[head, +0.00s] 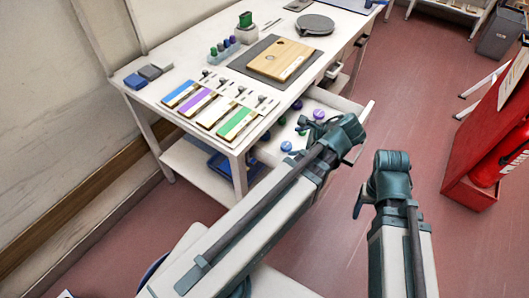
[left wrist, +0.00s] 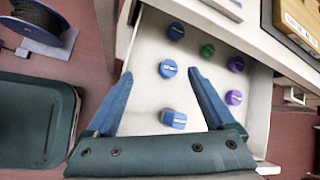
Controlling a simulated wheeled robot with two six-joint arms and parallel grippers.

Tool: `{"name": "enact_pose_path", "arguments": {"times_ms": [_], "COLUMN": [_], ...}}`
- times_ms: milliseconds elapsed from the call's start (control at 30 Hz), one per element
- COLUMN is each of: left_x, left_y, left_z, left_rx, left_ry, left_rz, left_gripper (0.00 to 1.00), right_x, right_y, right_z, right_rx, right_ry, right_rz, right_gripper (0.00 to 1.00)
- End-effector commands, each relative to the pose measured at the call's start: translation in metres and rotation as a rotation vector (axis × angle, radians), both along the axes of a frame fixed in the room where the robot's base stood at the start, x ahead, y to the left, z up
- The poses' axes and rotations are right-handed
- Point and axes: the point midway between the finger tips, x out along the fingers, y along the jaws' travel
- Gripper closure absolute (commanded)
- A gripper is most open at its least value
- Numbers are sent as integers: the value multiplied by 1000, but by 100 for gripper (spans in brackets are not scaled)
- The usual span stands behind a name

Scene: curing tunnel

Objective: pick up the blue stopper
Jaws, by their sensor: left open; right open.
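Several stoppers lie in an open white drawer (head: 361,108). In the left wrist view three are blue: a blue stopper (left wrist: 168,68) between my fingertips in the picture, another blue stopper (left wrist: 173,119) nearer the gripper's base, and a third blue stopper (left wrist: 175,31) at the far end. One blue stopper (head: 286,146) also shows in the head view near the drawer's front left. My left gripper (left wrist: 160,74) is open and empty above the drawer; its height over the stoppers is hard to tell. My right gripper (head: 358,206) is open and empty, to the right of the drawer.
A green stopper (left wrist: 207,51) and two purple stoppers (left wrist: 236,64) (left wrist: 234,97) share the drawer. The white table (head: 180,62) above carries coloured cards and a wooden block (head: 281,59). A dark green tray (left wrist: 28,118) and a cable spool (left wrist: 40,25) are left of the drawer.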

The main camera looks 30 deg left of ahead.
Motion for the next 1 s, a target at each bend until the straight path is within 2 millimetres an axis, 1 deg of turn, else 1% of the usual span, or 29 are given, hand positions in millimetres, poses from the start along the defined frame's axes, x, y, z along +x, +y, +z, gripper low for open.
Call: {"name": "enact_pose_path", "arguments": {"times_ms": [33, 100, 200, 300, 400, 500, 600, 867, 1000], "left_x": [7, 14, 23, 29, 34, 37, 39, 41, 44], "left_y": [11, 26, 44, 59, 70, 78, 83, 86, 96], "left_z": [-32, -46, -62, -73, -81, -85, -87, -85, -92], "left_rx": [57, 139, 247, 341, 415, 469, 504, 524, 522], "left_ry": [30, 79, 154, 226, 289, 338, 370, 391, 391], "left_rz": [-47, -115, -197, -264, -312, -345, -366, -379, -376], "left_gripper": [12, 12, 12, 12, 12, 12, 12, 12, 12], "right_x": [0, 0, 0, 0, 0, 0, 0, 0, 0], "right_y": [0, 0, 0, 0, 0, 0, 0, 0, 0], "right_z": [-39, -63, -93, -117, -136, -148, -154, -156, -163], "right_rx": [0, 0, 0, 0, 0, 0, 0, 0, 0], "right_ry": [0, 0, 0, 0, 0, 0, 0, 0, 0], "right_rz": [0, 0, 0, 0, 0, 0, 0, 0, 0], "right_gripper": [31, 31, 31, 31, 31, 31, 31, 31, 31]}}
